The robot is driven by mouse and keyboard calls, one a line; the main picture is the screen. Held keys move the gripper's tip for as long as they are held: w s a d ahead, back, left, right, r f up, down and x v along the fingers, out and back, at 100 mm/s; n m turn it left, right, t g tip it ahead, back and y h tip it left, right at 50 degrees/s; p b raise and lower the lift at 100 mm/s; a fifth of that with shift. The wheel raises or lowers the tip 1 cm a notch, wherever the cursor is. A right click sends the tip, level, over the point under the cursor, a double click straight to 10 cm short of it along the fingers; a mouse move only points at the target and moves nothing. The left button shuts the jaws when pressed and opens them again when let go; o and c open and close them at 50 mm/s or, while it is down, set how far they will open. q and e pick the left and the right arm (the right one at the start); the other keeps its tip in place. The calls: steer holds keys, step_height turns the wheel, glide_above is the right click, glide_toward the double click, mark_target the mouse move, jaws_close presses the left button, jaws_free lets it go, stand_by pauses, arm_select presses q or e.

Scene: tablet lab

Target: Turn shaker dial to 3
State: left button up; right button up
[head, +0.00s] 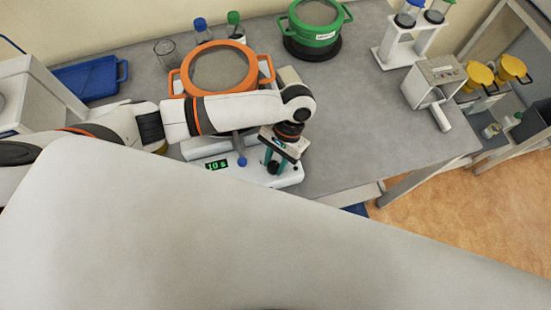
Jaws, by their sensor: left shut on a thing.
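The white shaker (228,181) stands on the grey bench with an orange sieve pan (220,70) on top. Its front has a green lit display (216,165) that seems to read "10 s", a small blue knob (242,162), and a black dial (273,168) at the right. My left gripper (275,162) reaches down over the right end of the shaker, its teal fingers shut around the black dial. The fingers and wrist partly cover the dial, so its setting and markings cannot be read. My right gripper is not in view.
Behind the shaker stand a glass beaker (166,53), bottles with blue (201,30) and green caps (234,30), and a green pan (313,28). A blue tray (90,78) lies at left. A white stand (407,48) and grey device (434,82) stand right. Bench right of the shaker is clear.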

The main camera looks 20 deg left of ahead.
arm_select(q)
steer(key=o, duration=1)
steer(key=shift+w+r, duration=0.1)
steer(key=shift+r, duration=0.1)
steer(key=b+v, duration=0.2)
steer(key=v, duration=0.9)
steer(key=shift+d+r, duration=0.1)
steer(key=shift+r, duration=0.25)
steer(key=shift+f, duration=0.1)
